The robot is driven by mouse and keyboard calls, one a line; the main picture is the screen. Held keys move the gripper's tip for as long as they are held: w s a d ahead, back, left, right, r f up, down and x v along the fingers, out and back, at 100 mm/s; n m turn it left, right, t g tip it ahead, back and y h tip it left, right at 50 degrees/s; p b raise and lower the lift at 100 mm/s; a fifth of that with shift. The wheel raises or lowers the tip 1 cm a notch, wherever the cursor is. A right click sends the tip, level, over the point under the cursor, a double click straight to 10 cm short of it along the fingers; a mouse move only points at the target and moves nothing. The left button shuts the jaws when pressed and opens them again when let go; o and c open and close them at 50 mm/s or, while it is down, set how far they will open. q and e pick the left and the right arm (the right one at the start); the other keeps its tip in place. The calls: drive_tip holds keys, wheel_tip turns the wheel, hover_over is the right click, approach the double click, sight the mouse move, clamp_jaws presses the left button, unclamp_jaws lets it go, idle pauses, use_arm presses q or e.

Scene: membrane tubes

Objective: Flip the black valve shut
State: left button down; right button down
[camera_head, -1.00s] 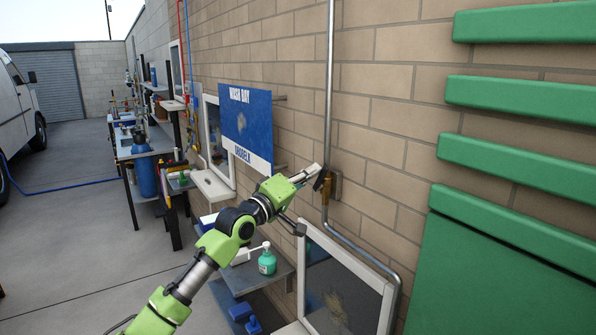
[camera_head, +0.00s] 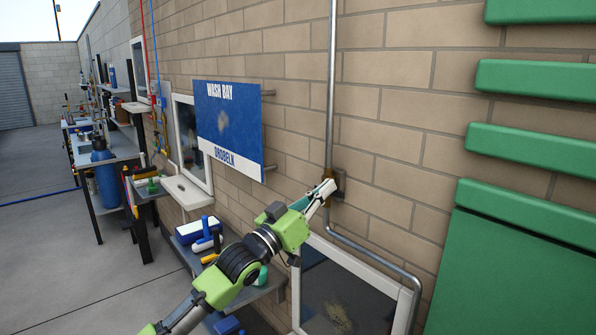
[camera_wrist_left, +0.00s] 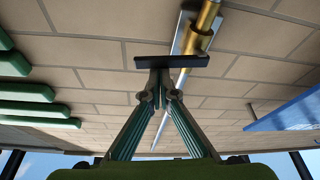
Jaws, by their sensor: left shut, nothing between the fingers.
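The valve's black handle (camera_wrist_left: 172,62) shows in the left wrist view as a dark bar lying crosswise to the pipe. Its brass body (camera_wrist_left: 206,22) sits on the pipe above the bar's right end in that picture. In the head view the valve's plate (camera_head: 338,184) shows on the wall, and my arm hides most of the valve. My left gripper (camera_head: 328,187) is at the valve. Its fingers (camera_wrist_left: 160,82) are shut with nothing between them, and their tips are just at the handle; I cannot tell whether they touch. My right gripper is out of view.
A grey pipe (camera_head: 331,75) runs down the brick wall and bends right above a framed window (camera_head: 340,290). A blue sign (camera_head: 226,122) stands out from the wall on the left. Green slats (camera_head: 535,80) are at the right. A shelf (camera_head: 262,290) with bottles lies below my arm.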

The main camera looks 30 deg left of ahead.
use_arm(q)
drive_tip(key=shift+d+f, duration=0.35)
drive_tip(key=shift+f, duration=0.15)
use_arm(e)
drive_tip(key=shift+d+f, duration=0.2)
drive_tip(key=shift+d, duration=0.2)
use_arm(q)
drive_tip(key=shift+f, duration=0.15)
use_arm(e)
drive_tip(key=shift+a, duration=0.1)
